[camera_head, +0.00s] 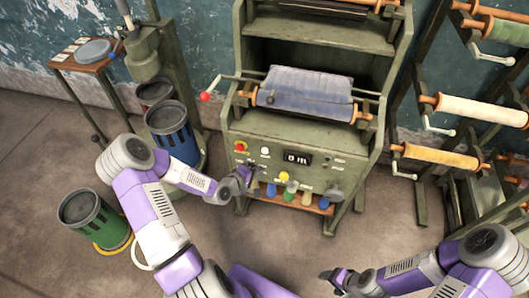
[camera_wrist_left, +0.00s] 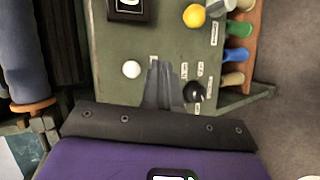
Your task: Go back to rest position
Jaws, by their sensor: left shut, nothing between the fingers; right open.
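My left gripper (camera_head: 243,178) is in front of the lower left part of the green machine's control panel (camera_head: 330,172). In the left wrist view its shut, empty fingers (camera_wrist_left: 163,82) point at the panel, between a white round button (camera_wrist_left: 131,69) and a black knob (camera_wrist_left: 195,91). I cannot tell whether the fingertips touch the panel. My right gripper (camera_head: 335,277) is open and empty over the bare floor at the lower right, apart from the machine.
The machine carries a blue-grey cloth roller (camera_head: 305,92) and a red-knobbed crank (camera_head: 206,97). Coloured handles (camera_head: 290,190) line its lower ledge. A green bin (camera_head: 90,215) and a blue bin (camera_head: 172,130) stand at left. A spool rack (camera_head: 430,110) stands at right.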

